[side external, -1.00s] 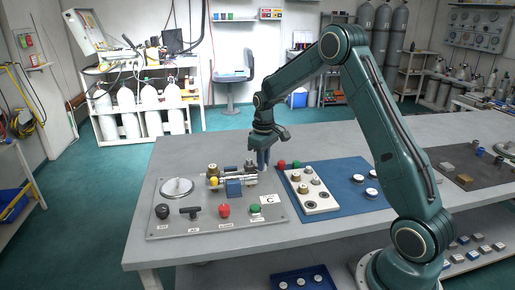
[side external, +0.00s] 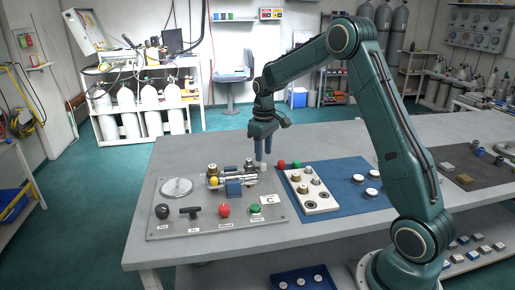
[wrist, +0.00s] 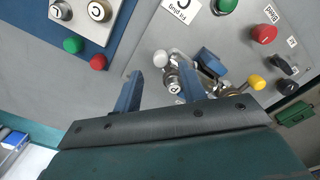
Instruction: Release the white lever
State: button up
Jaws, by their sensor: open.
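The white lever shows as a small pale knob (side external: 263,167) at the back right corner of the grey panel (side external: 165,230) in the side view. In the wrist view its white tip (wrist: 160,58) sits just beyond my fingertips, beside a metal valve fitting (wrist: 174,86). My gripper (side external: 263,154) points down above the lever. Its two blue fingers are apart with nothing held between them, and they also show in the wrist view (wrist: 157,76). The knob appears clear of both fingers.
A yellow knob (wrist: 257,82) and a blue block (side external: 234,188) are on the valve assembly. Red (side external: 224,210) and green (side external: 256,208) knobs line the panel's front. Loose red (side external: 282,164) and green (side external: 296,163) caps stand right of the lever. The table behind is clear.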

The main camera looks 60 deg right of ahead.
aim_at(264, 163)
notch_tip(264, 163, up, 10)
dwell(0.5)
jog(key=s+a+r+t, duration=0.3)
jog(key=s+a+r, duration=0.5)
jog(key=s+a, duration=0.4)
jog(key=s+a+f+t, duration=0.1)
jog(key=s+a, duration=0.3)
jog(key=s, duration=0.4)
jog(key=s+a+f+t, duration=0.1)
jog(key=s+a+f, duration=0.1)
jog(key=s, duration=0.5)
jog(key=shift+s+a+f+t, duration=0.3)
jog(key=shift+s+a+f, duration=0.1)
jog(key=shift+a, duration=0.45)
